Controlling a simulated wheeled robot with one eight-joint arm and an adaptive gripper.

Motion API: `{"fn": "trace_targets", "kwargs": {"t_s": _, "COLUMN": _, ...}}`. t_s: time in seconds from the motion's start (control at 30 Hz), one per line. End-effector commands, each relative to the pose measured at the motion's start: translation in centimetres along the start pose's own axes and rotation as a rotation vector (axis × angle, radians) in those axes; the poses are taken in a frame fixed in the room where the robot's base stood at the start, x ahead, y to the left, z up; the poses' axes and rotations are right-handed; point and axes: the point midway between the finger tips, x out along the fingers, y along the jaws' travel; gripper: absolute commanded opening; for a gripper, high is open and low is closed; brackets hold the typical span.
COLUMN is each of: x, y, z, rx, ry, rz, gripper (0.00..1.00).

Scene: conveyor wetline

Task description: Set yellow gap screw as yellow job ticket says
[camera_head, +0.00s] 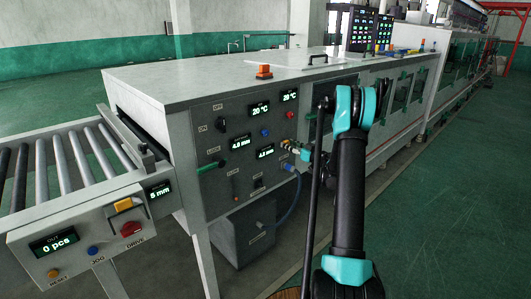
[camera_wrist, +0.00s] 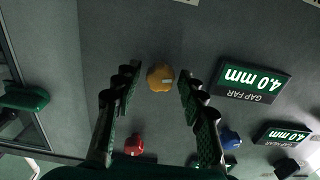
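The yellow gap screw (camera_wrist: 160,77) is a small round yellow knob on a grey panel, facing the camera in the wrist view. My gripper (camera_wrist: 157,84) is open, with one finger on each side of the screw; I see a gap on both sides. Whether the fingertips reach to the screw's depth cannot be told. The GAP FAR display (camera_wrist: 253,80) and the GAP NEAR display (camera_wrist: 284,134) both read 4.0 mm, upside down in the wrist view. I cannot make out a yellow job ticket in either view.
A red knob (camera_wrist: 134,144) and a blue knob (camera_wrist: 229,139) sit close to my fingers. In the head view the machine housing (camera_head: 230,80) carries an orange beacon (camera_head: 264,72); a roller conveyor (camera_head: 60,160) stands at left. The green floor at right is clear.

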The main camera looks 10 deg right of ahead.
Motion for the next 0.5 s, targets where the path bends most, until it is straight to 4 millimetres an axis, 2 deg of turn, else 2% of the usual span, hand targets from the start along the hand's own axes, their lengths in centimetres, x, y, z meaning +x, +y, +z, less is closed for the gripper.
{"fn": "trace_targets", "kwargs": {"t_s": 0.27, "x": -0.4, "y": 0.0, "z": 0.0, "rx": 0.000, "ry": 0.000, "rz": 0.000, "gripper": 0.41}}
{"fn": "trace_targets", "kwargs": {"t_s": 0.5, "x": -2.4, "y": 0.0, "z": 0.0, "rx": 0.000, "ry": 0.000, "rz": 0.001, "gripper": 0.41}}
